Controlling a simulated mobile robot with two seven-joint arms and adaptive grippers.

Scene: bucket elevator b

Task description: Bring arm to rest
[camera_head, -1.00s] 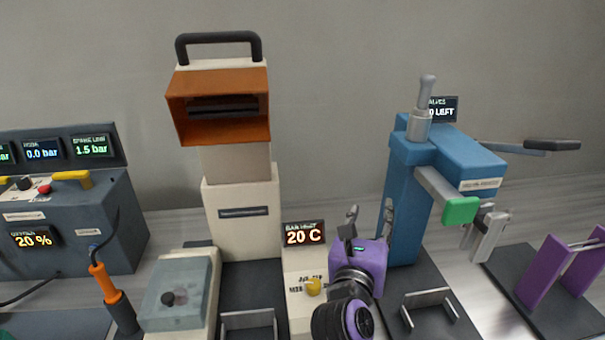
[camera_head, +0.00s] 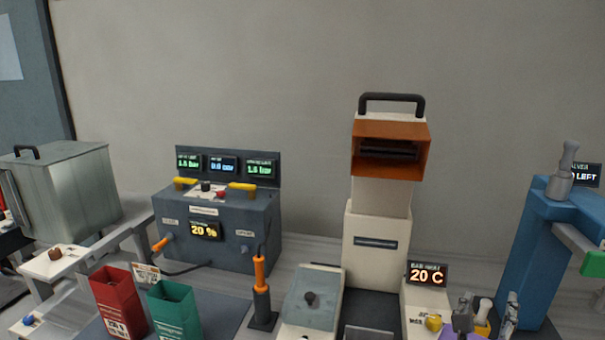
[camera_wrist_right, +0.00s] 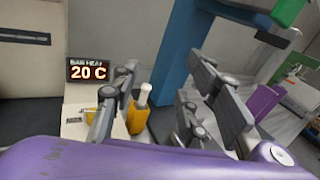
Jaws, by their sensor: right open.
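My right gripper (camera_head: 487,312) shows at the lower right of the head view, only partly, with its purple body cut off by the bottom edge. Its two grey fingers stand apart. In the right wrist view the gripper (camera_wrist_right: 163,92) is open, with nothing held between its fingers. A yellow bottle-like item with a white top (camera_wrist_right: 140,112) stands beyond the fingers; it also shows between them in the head view (camera_head: 482,325). My left gripper is not in view.
A display box reading 20 C (camera_head: 428,273) and a white machine with an orange hood (camera_head: 390,145) stand left of the gripper. A blue press (camera_head: 535,255) is at its right. Further left are a dark control box (camera_head: 220,225), red (camera_head: 118,305) and green (camera_head: 172,312) cartons, and a metal cabinet (camera_head: 70,195).

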